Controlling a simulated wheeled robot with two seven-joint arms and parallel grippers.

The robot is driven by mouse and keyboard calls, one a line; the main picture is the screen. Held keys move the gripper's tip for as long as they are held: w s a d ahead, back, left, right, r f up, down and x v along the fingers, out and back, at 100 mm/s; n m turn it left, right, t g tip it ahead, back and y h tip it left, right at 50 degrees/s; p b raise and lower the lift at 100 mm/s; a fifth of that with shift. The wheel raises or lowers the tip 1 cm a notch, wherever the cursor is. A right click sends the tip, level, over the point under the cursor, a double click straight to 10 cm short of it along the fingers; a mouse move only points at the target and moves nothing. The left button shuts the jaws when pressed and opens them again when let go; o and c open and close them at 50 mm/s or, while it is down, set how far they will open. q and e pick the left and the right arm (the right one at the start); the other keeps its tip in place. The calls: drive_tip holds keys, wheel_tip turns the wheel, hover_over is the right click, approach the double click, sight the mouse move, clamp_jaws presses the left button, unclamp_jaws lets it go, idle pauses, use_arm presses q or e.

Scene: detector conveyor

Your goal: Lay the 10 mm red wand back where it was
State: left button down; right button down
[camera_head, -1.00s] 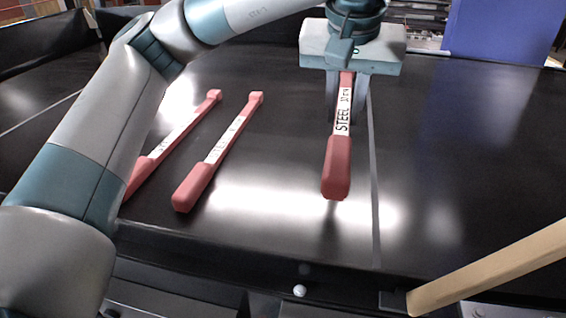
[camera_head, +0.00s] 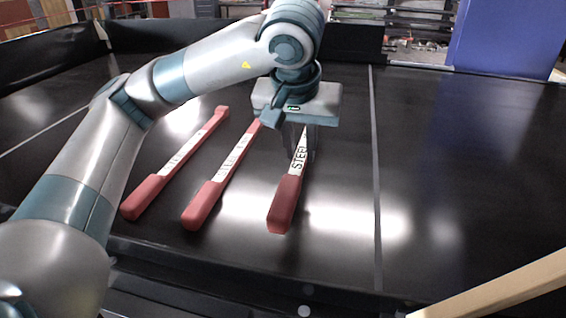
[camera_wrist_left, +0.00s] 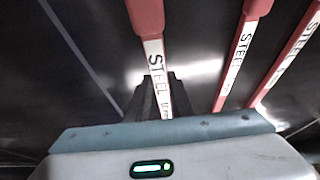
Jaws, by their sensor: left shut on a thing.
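My left gripper (camera_head: 303,150) is shut on a red wand (camera_head: 284,205) by its white band, which reads STEEL; the size print after it is too small to read. The wand's thick red end points toward me. I cannot tell if it touches the black belt (camera_head: 335,215) or hangs just above it. The left wrist view shows this wand (camera_wrist_left: 147,15) between the fingers (camera_wrist_left: 158,98). Two similar red wands lie to its left in the head view: a middle one (camera_head: 203,203) and a far left one (camera_head: 143,195). My right gripper is not in view.
A thin pale line (camera_head: 375,170) runs along the belt right of the held wand. The belt right of it is clear. A tan bar (camera_head: 500,290) crosses the lower right corner. A blue panel (camera_head: 505,35) stands at the back right.

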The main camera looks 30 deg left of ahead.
use_arm(q)
drive_tip(key=a+f, duration=0.1)
drive_tip(key=a+f+p, duration=0.1)
drive_tip(key=a, duration=0.1)
drive_tip(key=shift+s+a, duration=0.2)
drive_tip(key=shift+a, duration=0.05)
wheel_tip(320, 180, down, 3)
drive_tip(key=shift+r+p, duration=0.1)
drive_tip(key=shift+p, duration=0.95)
drive_tip(key=shift+f, duration=0.6)
drive_tip(key=shift+f, duration=0.2)
drive_tip(key=c, duration=1.6)
unclamp_jaws()
drive_tip(key=shift+o, duration=0.2)
